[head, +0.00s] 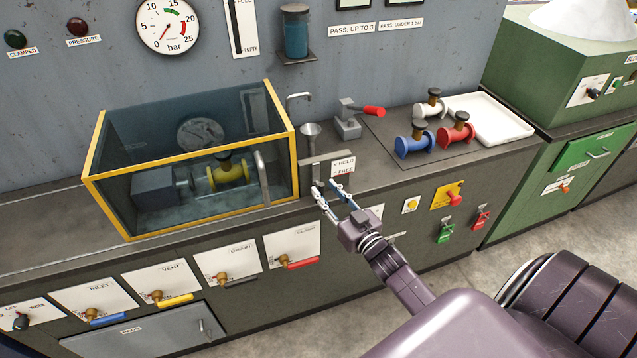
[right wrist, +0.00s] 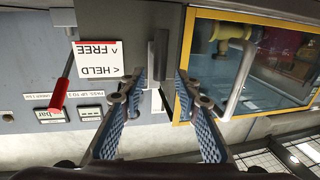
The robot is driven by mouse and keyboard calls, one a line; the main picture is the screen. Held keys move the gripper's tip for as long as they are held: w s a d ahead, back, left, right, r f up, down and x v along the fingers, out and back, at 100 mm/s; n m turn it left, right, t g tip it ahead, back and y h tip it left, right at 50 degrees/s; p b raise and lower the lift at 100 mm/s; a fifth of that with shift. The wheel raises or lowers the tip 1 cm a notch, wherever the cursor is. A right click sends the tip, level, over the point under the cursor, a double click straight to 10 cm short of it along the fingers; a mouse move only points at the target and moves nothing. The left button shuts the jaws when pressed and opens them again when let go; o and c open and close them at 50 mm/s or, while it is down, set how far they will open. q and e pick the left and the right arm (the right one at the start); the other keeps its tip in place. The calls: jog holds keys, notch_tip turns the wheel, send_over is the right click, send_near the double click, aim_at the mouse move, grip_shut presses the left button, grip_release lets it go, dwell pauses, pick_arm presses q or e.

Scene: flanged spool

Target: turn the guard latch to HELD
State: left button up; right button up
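The guard latch shows in the right wrist view as a dark grey bar (right wrist: 160,58) on a grey plate, beside a white label (right wrist: 97,56) reading FREE and HELD, upside down there. The bar stands upright in that view, in line with the FREE arrow. Contact cannot be told. My left gripper is out of view.
A funnel (head: 311,130) and a red-handled clamp (head: 348,122) stand on the bench above the latch. Spools (head: 414,143) and a white tray (head: 492,118) are to the right. Valve panels (head: 228,264) line the bench front to the left.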

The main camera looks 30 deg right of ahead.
aim_at(323, 188)
jog(key=shift+w+d, duration=0.1)
jog(key=shift+w, duration=1.45)
grip_shut()
